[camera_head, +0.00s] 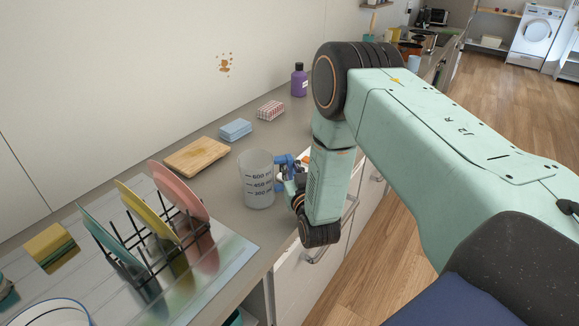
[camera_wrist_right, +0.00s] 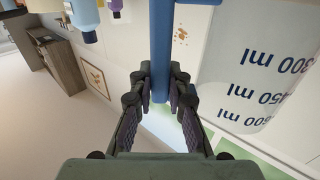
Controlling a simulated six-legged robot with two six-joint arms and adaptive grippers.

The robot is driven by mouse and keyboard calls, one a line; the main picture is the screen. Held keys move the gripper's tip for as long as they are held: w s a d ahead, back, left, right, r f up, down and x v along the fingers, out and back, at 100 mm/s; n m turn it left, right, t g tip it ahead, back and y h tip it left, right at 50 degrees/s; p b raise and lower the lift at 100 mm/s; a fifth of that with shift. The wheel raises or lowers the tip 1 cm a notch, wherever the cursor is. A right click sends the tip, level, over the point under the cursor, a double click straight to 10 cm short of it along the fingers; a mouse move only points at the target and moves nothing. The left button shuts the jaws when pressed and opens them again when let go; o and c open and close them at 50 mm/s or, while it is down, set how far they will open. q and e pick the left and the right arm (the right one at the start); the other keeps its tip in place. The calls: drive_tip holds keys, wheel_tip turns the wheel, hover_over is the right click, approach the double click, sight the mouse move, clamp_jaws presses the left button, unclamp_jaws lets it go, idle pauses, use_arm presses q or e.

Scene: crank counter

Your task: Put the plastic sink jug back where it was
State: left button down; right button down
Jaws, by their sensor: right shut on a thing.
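The plastic sink jug (camera_head: 258,182) is translucent grey with dark ml marks and a blue handle on its right. It is upright over the counter near the front edge, right of the dish rack; whether its base touches the counter is hard to tell. My right gripper (camera_head: 285,172) is at the handle, partly hidden by its own arm. In the right wrist view its jaws (camera_wrist_right: 160,95) are shut on the blue handle (camera_wrist_right: 161,50), with the marked jug wall (camera_wrist_right: 250,75) beside them. My left gripper is out of view.
A dish rack (camera_head: 165,232) with several plates stands left on a shiny drainboard. Behind the jug are a cutting board (camera_head: 197,156), a blue sponge box (camera_head: 235,130), a red-white packet (camera_head: 270,111) and a purple bottle (camera_head: 299,80). The counter (camera_head: 222,182) between board and jug is clear.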

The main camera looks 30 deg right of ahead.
drive_tip(key=shift+s+d+f, duration=0.15)
drive_tip(key=shift+s+d, duration=0.05)
drive_tip(key=shift+s, duration=0.2)
drive_tip(key=c, duration=1.4)
unclamp_jaws()
drive_tip(key=shift+w+a, duration=0.2)
drive_tip(key=shift+w, duration=0.1)
drive_tip(key=shift+o, duration=0.4)
drive_tip(key=shift+s+d, duration=0.15)
drive_tip(key=shift+s, duration=0.35)
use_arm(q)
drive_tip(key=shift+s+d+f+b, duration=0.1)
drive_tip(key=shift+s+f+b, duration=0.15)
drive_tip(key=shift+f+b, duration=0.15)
use_arm(e)
drive_tip(key=v, duration=0.7)
